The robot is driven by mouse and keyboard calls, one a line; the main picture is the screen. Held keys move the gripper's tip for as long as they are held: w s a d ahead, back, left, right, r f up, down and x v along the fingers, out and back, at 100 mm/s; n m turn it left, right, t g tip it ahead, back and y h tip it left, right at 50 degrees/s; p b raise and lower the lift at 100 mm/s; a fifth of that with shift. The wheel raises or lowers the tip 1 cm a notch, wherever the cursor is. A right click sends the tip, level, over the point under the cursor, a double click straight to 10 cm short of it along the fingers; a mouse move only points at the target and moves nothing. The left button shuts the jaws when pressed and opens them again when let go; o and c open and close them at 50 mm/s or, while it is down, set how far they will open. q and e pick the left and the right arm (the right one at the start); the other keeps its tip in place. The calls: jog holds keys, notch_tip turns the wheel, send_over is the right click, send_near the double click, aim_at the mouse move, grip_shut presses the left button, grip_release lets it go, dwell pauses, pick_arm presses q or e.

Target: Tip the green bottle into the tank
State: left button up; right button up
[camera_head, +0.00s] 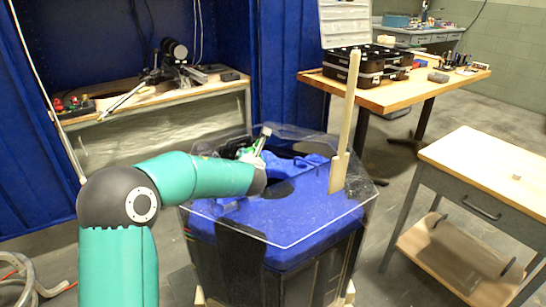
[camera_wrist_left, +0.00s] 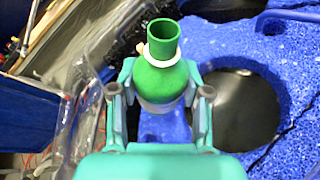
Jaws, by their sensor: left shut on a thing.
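The green bottle (camera_wrist_left: 160,80) shows in the left wrist view, with a white collar below its open green neck. My left gripper (camera_wrist_left: 161,92) is shut on its body, one finger on each side. In the head view my left gripper (camera_head: 252,153) is above the tank's far left part, and the bottle is hard to make out there. The tank (camera_head: 300,225) has a blue foam top under a clear hexagonal sheet. A dark round opening (camera_wrist_left: 235,112) in the blue foam lies right of the bottle in the wrist view. My right gripper is not in view.
A pale wooden paddle (camera_head: 345,130) stands upright at the tank's right side. A workbench (camera_head: 165,97) with equipment is behind left. A wooden table (camera_head: 385,95) with black cases is behind right. A small wood-topped table (camera_head: 490,165) stands at right.

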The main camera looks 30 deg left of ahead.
pick_arm(q)
jog(key=shift+w+d+r+m+y+p, duration=0.25)
jog(key=shift+d+r+m+y+p, duration=0.35)
jog(key=shift+p, duration=0.65)
jog(key=shift+a+r+m+p, duration=0.2)
jog(key=shift+m+p, duration=0.4)
jog(key=shift+p, duration=0.1)
jog(key=shift+g+y, duration=0.3)
jog(key=shift+s+a+r+m+y+p, duration=0.2)
jog(key=shift+r+m+y+p, duration=0.2)
jog(key=shift+m+p, duration=0.35)
jog(key=shift+a+f+m+y, duration=0.15)
jog(key=shift+f+m+y, duration=0.2)
jog(key=shift+m, duration=0.3)
dwell(2.0)
jog(key=shift+r+m+y+p, duration=0.35)
jog(key=shift+m+p, duration=0.15)
jog(key=shift+m, duration=0.1)
dwell(1.8)
